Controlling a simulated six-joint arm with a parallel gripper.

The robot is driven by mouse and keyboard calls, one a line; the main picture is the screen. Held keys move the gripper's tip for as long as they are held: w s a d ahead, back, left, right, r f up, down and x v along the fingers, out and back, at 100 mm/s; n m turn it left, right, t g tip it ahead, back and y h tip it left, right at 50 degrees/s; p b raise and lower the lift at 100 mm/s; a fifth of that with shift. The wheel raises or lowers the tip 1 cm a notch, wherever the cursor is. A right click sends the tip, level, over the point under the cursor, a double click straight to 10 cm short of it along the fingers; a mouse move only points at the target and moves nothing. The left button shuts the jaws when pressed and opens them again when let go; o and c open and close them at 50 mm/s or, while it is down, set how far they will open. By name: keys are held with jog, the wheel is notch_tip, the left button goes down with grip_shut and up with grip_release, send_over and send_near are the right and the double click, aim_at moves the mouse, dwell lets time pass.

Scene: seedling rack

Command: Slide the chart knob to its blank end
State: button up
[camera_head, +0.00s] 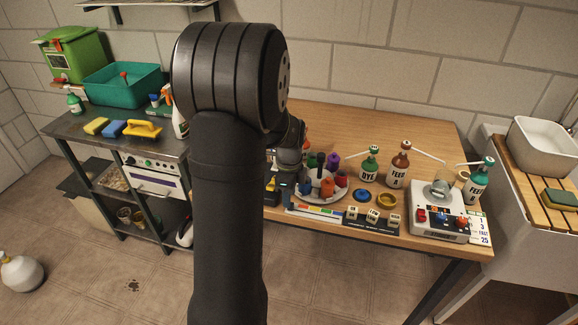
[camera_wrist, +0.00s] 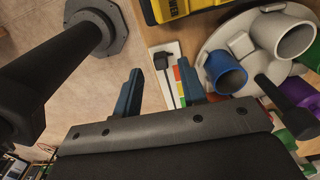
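The chart (camera_head: 318,212) is a thin white strip with coloured blocks at the front edge of the wooden table. In the wrist view the white part of the chart (camera_wrist: 174,48) and some of its colour blocks show between and beyond my fingers. A small black knob (camera_wrist: 161,62) with a thin dark stem stands over the white part. My gripper (camera_wrist: 160,68) is open, with one blue finger on each side of the knob and stem. I cannot tell whether either finger touches it. In the head view my arm hides most of the gripper and the knob.
A round grey holder (camera_head: 312,193) with coloured tubes stands just behind the chart. A yellow-and-black item (camera_wrist: 185,8) is close by in the wrist view. Lettered cubes (camera_head: 373,214), bottles (camera_head: 398,165) and a hotplate-like device (camera_head: 440,225) are to the right. Open floor lies in front.

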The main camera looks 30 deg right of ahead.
notch_tip(320, 180, up, 14)
jog(key=shift+r, duration=0.2)
dwell(0.5)
notch_tip(320, 180, down, 18)
jog(key=shift+r, duration=0.2)
jog(key=shift+s+d, duration=0.1)
jog(key=shift+d, duration=0.05)
dwell(0.3)
jog(key=shift+r, duration=0.1)
